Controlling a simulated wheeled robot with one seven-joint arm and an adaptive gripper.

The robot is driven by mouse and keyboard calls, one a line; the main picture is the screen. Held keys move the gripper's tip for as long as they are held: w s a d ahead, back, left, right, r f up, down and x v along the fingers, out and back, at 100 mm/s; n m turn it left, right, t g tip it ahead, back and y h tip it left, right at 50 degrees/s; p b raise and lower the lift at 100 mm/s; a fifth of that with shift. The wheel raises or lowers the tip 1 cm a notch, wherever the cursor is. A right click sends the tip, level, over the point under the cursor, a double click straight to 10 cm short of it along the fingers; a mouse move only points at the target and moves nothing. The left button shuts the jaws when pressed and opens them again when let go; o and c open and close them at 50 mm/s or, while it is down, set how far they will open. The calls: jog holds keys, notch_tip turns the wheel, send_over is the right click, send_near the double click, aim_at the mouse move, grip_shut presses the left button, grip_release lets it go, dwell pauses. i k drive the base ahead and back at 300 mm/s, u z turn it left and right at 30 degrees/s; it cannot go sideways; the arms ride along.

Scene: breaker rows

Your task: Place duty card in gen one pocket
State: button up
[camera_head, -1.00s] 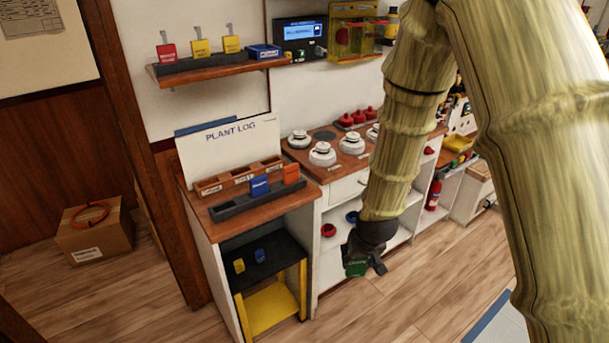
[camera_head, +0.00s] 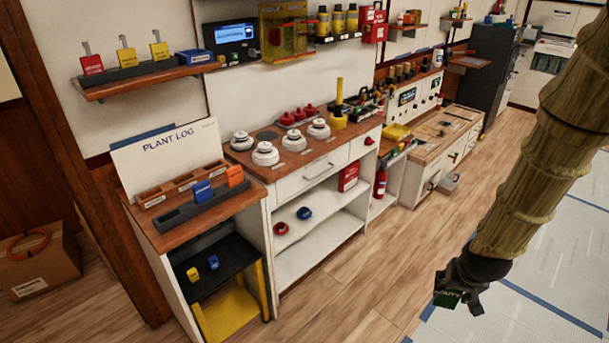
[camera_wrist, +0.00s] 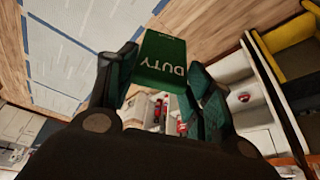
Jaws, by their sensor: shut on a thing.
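My gripper (camera_head: 458,294) is shut on a green duty card (camera_head: 447,299) and holds it over the floor at the lower right of the head view. In the wrist view the card (camera_wrist: 160,62) reads DUTY and sits between the two fingers (camera_wrist: 158,80). The plant log stand (camera_head: 165,160) is at the left of the head view, well apart from my gripper. It has a wooden pocket rack (camera_head: 150,196) with small labels too small to read. A dark rack (camera_head: 176,216) in front of it holds a blue card (camera_head: 202,191) and an orange card (camera_head: 235,176).
A counter with white round knobs (camera_head: 265,154) and open shelves (camera_head: 318,243) stands right of the plant log. A wall shelf (camera_head: 150,80) holds red and yellow cards. A cardboard box (camera_head: 40,266) is on the floor at left. The floor around my gripper is clear.

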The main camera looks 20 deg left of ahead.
aim_at(185, 185)
jog(key=u, duration=0.05)
jog(key=k, duration=0.85)
jog(key=u, duration=1.5)
jog(key=i, duration=0.5)
jog(key=z, duration=0.05)
